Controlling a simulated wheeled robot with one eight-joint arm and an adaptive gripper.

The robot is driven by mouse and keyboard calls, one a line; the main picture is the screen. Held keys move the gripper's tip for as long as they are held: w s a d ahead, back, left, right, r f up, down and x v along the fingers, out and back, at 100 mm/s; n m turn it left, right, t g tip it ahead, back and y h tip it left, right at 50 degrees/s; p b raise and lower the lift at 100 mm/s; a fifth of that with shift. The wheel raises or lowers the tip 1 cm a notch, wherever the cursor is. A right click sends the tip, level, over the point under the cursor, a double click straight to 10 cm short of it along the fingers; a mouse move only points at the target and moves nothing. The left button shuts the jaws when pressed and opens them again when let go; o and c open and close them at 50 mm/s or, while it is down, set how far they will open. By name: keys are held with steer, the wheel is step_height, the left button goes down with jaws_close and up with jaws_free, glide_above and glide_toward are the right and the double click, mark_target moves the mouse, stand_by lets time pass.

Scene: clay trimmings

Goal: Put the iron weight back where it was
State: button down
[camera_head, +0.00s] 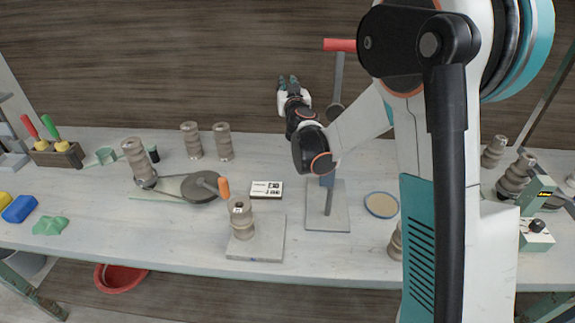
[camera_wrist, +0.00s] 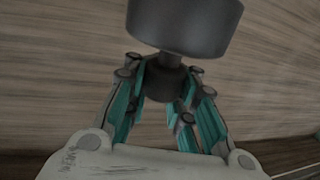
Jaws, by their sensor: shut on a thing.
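The iron weight (camera_wrist: 184,22) is a dark grey, thick disc-shaped body with a narrower neck, seen large at the top of the wrist view. My gripper (camera_wrist: 163,85) is shut around its neck, with the teal-lined fingers on both sides. In the head view my gripper (camera_head: 289,82) is raised above the back of the bench, in front of the wall. The weight cannot be made out in that view.
The pale bench (camera_head: 315,254) carries a grey stand plate (camera_head: 341,212), a square plate (camera_head: 262,246) bearing a ribbed cylinder (camera_head: 241,220), a black-and-white box (camera_head: 266,189), a wheel (camera_head: 201,187) and a round dish (camera_head: 381,205). Several ribbed cylinders stand about. My arm hides part of the right side.

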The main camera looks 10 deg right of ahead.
steer(key=shift+w+r, duration=0.3)
steer(key=shift+w, duration=0.3)
step_height(320, 180, down, 20)
steer(key=b, duration=0.7)
steer(key=shift+r+b, duration=0.2)
steer(key=shift+b, duration=0.15)
steer(key=shift+f, duration=0.6)
steer(key=c, duration=1.3)
jaws_free()
steer(key=s+a+r, duration=0.1)
steer(key=s, duration=1.1)
steer(key=shift+a+r+p, duration=0.15)
steer(key=shift+r+p, duration=0.1)
steer(key=shift+p, duration=0.2)
